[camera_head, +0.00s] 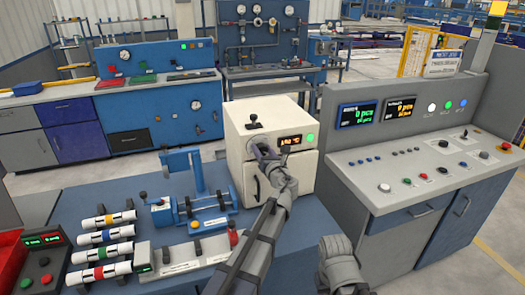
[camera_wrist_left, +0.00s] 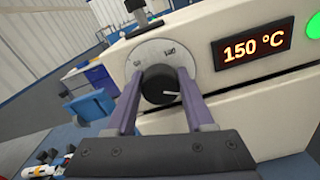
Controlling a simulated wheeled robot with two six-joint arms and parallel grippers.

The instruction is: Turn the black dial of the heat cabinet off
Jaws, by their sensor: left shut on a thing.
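The heat cabinet (camera_head: 233,130) is a cream box on the blue bench in the head view. Its black dial (camera_wrist_left: 160,86) sits on a round pale plate in the left wrist view, with a white pointer line aimed to the right. The display (camera_wrist_left: 252,49) beside it reads 150 °C in amber. My left gripper (camera_head: 264,152) is at the cabinet's front, and in the left wrist view its two fingers (camera_wrist_left: 160,76) are closed on either side of the dial. The gripper hides the dial in the head view.
A green light (camera_head: 310,138) is right of the display. A black-knobbed fitting (camera_head: 253,121) stands on the cabinet top. Left of the cabinet are a blue fixture (camera_head: 193,207) and several banded pipes (camera_head: 104,249). A grey control console (camera_head: 420,165) stands close on the right.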

